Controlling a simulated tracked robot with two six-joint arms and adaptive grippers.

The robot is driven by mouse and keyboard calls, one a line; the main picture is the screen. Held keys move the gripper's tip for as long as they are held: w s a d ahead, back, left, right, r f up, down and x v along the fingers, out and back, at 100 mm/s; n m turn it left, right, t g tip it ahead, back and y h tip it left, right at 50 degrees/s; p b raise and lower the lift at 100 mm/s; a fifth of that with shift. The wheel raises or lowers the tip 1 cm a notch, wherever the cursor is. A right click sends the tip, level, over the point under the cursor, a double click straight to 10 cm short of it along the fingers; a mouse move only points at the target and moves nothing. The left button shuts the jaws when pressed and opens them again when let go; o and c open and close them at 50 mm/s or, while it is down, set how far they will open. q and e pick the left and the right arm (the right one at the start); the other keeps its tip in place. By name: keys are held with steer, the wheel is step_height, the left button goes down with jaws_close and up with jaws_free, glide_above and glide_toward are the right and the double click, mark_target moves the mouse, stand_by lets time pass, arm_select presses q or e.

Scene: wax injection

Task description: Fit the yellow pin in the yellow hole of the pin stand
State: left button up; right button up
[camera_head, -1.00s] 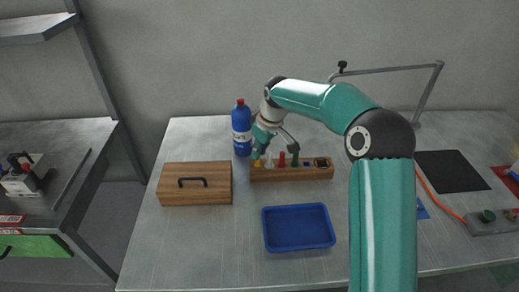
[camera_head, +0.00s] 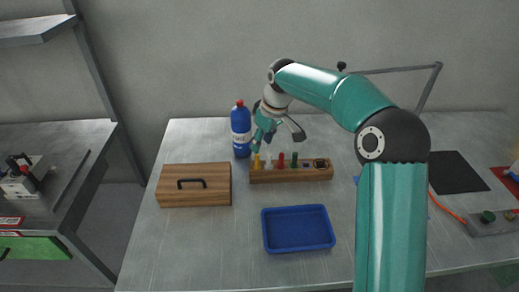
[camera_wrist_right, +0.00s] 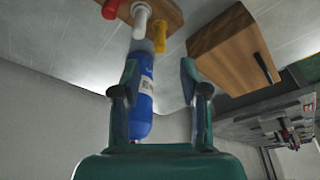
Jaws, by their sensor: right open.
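The wooden pin stand (camera_head: 290,174) lies on the metal table, with a row of coloured pins along its top. The yellow pin (camera_head: 257,162) stands upright at the stand's left end, seated as far as I can see. In the right wrist view the yellow pin (camera_wrist_right: 160,37) shows at the end of the stand (camera_wrist_right: 166,12), beside the white pin (camera_wrist_right: 141,20). My right gripper (camera_head: 266,137) is above the yellow pin. In the wrist view my right gripper (camera_wrist_right: 159,78) has its fingers apart with nothing between them. The yellow hole is hidden. My left gripper is not in view.
A blue bottle (camera_head: 241,132) stands close behind the stand's left end. A wooden box with a black handle (camera_head: 193,195) is to the left. A blue tray (camera_head: 298,230) lies in front.

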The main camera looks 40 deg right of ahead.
steer(key=v, duration=0.6)
steer(key=shift+r, duration=0.35)
